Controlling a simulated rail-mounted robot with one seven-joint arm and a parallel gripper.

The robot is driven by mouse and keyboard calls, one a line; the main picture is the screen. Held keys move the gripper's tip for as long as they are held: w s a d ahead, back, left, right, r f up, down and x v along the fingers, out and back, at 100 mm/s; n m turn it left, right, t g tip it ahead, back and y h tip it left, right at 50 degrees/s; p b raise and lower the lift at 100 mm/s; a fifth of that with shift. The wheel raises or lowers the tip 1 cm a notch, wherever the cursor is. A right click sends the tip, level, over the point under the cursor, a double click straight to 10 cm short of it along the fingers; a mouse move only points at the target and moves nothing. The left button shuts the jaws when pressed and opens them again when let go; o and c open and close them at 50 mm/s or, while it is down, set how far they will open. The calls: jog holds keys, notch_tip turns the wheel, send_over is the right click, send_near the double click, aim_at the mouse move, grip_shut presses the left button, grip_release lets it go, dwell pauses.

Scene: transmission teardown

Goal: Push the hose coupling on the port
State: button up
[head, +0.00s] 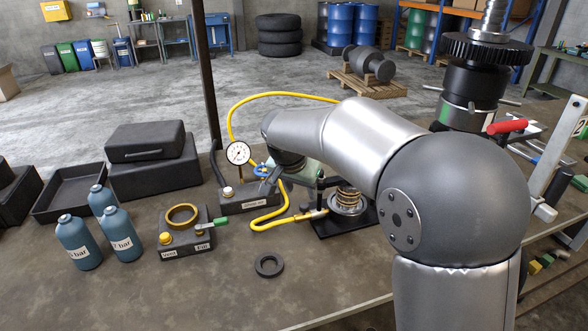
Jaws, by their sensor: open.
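The yellow hose (269,227) loops over the bench and ends in a small brass hose coupling (317,213). The coupling lies at the left side of a round metal unit with a coil spring (346,200) on a black plate. The port is too small to make out, so I cannot tell whether the coupling touches it.
A dial gauge (238,153) and a labelled black box (250,205) stand left of the coupling. A vent box (186,238) with a green lever, blue bottles (122,234) and a black ring (269,265) are further left and front. The front bench surface is mostly clear.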

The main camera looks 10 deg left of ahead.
jog(key=v, duration=1)
jog(key=shift+b, duration=0.45)
jog(key=shift+d, duration=0.1)
jog(key=s+d+f+n+g, duration=0.1)
jog(key=s+d+f, duration=0.3)
jog(key=s+d, duration=0.3)
jog(key=s+d+f+n+g, duration=0.1)
jog(key=s+d+f+n, duration=0.1)
jog(key=s+d+f, duration=0.65)
jog(key=s+d, duration=0.1)
jog(key=s, duration=0.3)
jog(key=s+d+f+n+g+y, duration=0.1)
jog(key=s+d+f, duration=0.3)
jog(key=s, duration=0.3)
jog(key=shift+d+f+g+y, duration=0.15)
jog(key=shift+d+g+y, duration=0.15)
jog(key=shift+o, duration=0.2)
